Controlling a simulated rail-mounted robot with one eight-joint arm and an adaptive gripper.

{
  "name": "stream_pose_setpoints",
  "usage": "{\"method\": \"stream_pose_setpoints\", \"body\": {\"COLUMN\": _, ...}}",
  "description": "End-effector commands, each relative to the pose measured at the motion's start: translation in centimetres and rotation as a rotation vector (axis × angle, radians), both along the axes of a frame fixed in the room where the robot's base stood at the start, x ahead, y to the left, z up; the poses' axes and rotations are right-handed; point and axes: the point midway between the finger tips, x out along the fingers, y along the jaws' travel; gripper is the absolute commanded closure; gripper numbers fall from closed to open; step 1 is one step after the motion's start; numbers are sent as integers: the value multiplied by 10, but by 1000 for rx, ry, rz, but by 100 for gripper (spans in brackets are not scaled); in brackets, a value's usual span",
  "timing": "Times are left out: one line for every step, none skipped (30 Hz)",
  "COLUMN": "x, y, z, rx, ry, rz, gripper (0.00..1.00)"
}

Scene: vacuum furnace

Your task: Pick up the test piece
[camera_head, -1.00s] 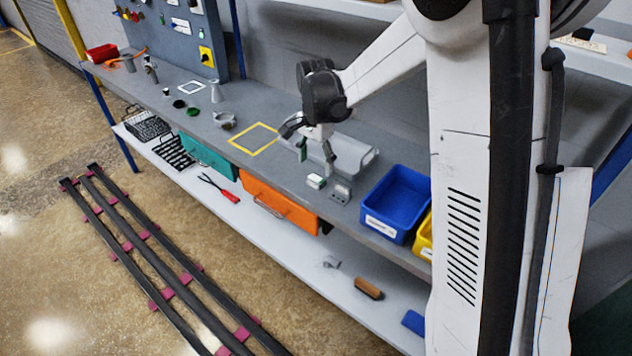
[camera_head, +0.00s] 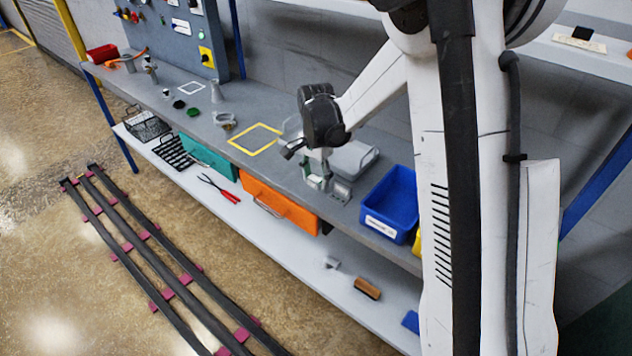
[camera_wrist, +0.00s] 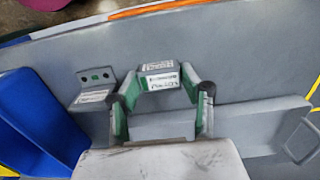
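The test piece appears to be a small grey block (camera_wrist: 160,80) with white labels and a green band, on the grey bench top. In the wrist view my gripper (camera_wrist: 160,88) has its two green-padded fingers apart, one on each side of the block. The fingertips are close to its sides; I cannot tell whether they touch. In the head view my gripper (camera_head: 318,180) is down at the bench and largely covers the block.
A grey metal bracket (camera_head: 341,191) stands right beside the block; it also shows in the wrist view (camera_wrist: 95,88). A blue bin (camera_head: 392,203) is to the right. A grey tray (camera_head: 354,158) lies behind. A yellow square outline (camera_head: 256,139) on the left is empty.

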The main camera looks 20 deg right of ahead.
Motion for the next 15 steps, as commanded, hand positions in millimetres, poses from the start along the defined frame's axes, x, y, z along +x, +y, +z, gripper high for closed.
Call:
{"method": "stream_pose_setpoints", "body": {"x": 0, "y": 0, "z": 0, "rx": 0, "ry": 0, "rz": 0, "gripper": 73}}
{"method": "stream_pose_setpoints", "body": {"x": 0, "y": 0, "z": 0, "rx": 0, "ry": 0, "rz": 0, "gripper": 77}}
{"method": "stream_pose_setpoints", "body": {"x": 0, "y": 0, "z": 0, "rx": 0, "ry": 0, "rz": 0, "gripper": 82}}
{"method": "stream_pose_setpoints", "body": {"x": 0, "y": 0, "z": 0, "rx": 0, "ry": 0, "rz": 0, "gripper": 86}}
{"method": "stream_pose_setpoints", "body": {"x": 0, "y": 0, "z": 0, "rx": 0, "ry": 0, "rz": 0, "gripper": 90}}
{"method": "stream_pose_setpoints", "body": {"x": 0, "y": 0, "z": 0, "rx": 0, "ry": 0, "rz": 0, "gripper": 95}}
{"method": "stream_pose_setpoints", "body": {"x": 0, "y": 0, "z": 0, "rx": 0, "ry": 0, "rz": 0, "gripper": 96}}
{"method": "stream_pose_setpoints", "body": {"x": 0, "y": 0, "z": 0, "rx": 0, "ry": 0, "rz": 0, "gripper": 96}}
{"method": "stream_pose_setpoints", "body": {"x": 0, "y": 0, "z": 0, "rx": 0, "ry": 0, "rz": 0, "gripper": 96}}
{"method": "stream_pose_setpoints", "body": {"x": 0, "y": 0, "z": 0, "rx": 0, "ry": 0, "rz": 0, "gripper": 96}}
{"method": "stream_pose_setpoints", "body": {"x": 0, "y": 0, "z": 0, "rx": 0, "ry": 0, "rz": 0, "gripper": 96}}
{"method": "stream_pose_setpoints", "body": {"x": 0, "y": 0, "z": 0, "rx": 0, "ry": 0, "rz": 0, "gripper": 96}}
{"method": "stream_pose_setpoints", "body": {"x": 0, "y": 0, "z": 1, "rx": 0, "ry": 0, "rz": 0, "gripper": 96}}
{"method": "stream_pose_setpoints", "body": {"x": 0, "y": 0, "z": 1, "rx": 0, "ry": 0, "rz": 0, "gripper": 96}}
{"method": "stream_pose_setpoints", "body": {"x": 0, "y": 0, "z": 2, "rx": 0, "ry": 0, "rz": 0, "gripper": 96}}
